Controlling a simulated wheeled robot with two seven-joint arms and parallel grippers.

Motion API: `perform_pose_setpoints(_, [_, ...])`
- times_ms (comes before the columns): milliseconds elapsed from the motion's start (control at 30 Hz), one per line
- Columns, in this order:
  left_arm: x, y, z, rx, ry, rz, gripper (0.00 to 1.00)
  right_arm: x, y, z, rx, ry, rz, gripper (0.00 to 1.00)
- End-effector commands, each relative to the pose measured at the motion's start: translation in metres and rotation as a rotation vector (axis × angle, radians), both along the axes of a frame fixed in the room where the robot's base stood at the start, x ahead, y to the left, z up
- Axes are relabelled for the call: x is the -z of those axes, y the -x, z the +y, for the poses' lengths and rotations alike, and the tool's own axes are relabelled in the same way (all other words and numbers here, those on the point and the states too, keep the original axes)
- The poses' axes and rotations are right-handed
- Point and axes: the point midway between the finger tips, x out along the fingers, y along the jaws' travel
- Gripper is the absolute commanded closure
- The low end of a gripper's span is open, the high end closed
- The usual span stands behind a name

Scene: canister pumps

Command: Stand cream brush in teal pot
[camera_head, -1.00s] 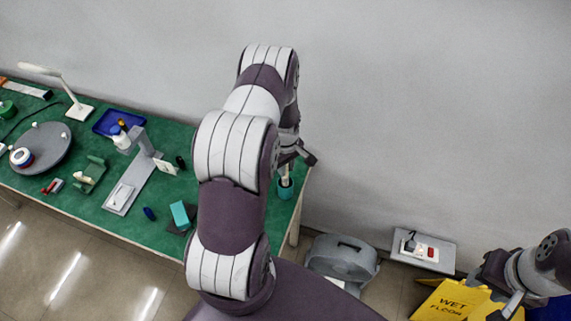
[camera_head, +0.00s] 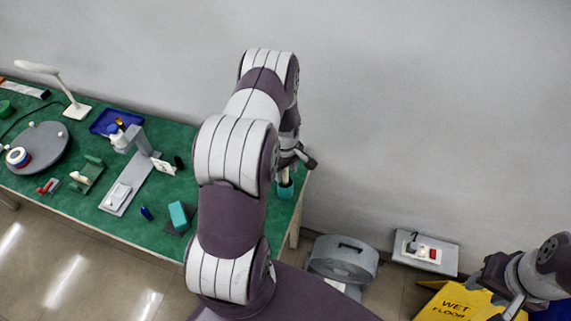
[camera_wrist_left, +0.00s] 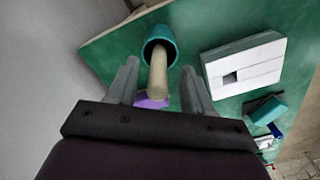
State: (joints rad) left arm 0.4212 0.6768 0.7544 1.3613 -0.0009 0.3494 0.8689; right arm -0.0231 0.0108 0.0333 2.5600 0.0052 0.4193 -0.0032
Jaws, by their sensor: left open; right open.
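The teal pot (camera_head: 286,191) stands near the right end of the green table, partly behind my left arm in the head view. In the left wrist view the pot (camera_wrist_left: 161,35) shows its dark opening. The cream brush (camera_wrist_left: 158,76) has one end inside that opening and its purple end toward my wrist. In the head view a short cream piece of the brush (camera_head: 285,174) rises from the pot. My left gripper (camera_wrist_left: 160,66) is open, with one finger on each side of the brush and gaps visible. My right gripper (camera_head: 509,292) is open and empty, away from the table at the lower right.
A white-and-grey box (camera_wrist_left: 243,66) stands beside the pot in the left wrist view. A teal block (camera_head: 179,215), a grey stand (camera_head: 131,181), a blue tray (camera_head: 116,121) and a round grey turntable (camera_head: 42,148) are further left. A yellow wet-floor sign (camera_head: 450,303) is near my right gripper.

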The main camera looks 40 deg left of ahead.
Motion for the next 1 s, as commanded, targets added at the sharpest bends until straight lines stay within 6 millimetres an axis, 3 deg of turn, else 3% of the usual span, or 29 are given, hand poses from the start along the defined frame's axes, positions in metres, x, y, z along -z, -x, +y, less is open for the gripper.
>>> perform_pose_setpoints(133, [-0.02,-0.001,0.001,0.0,-0.003,-0.005,0.49,0.009,0.0,0.0,0.0,0.0,0.0,0.57])
perform_pose_setpoints(533, [-0.106,-0.001,0.0,0.0,-0.002,-0.004,0.49,0.031,0.0,0.0,0.0,0.0,0.0,0.57])
perform_pose_setpoints(700, [-0.121,0.0,0.0,0.0,0.0,0.0,0.49,0.033,0.0,0.0,0.0,0.0,0.0,0.57])
perform_pose_setpoints(1000, [-0.124,0.0,0.0,0.0,0.0,0.0,0.49,0.032,0.0,0.0,0.0,0.0,0.0,0.57])
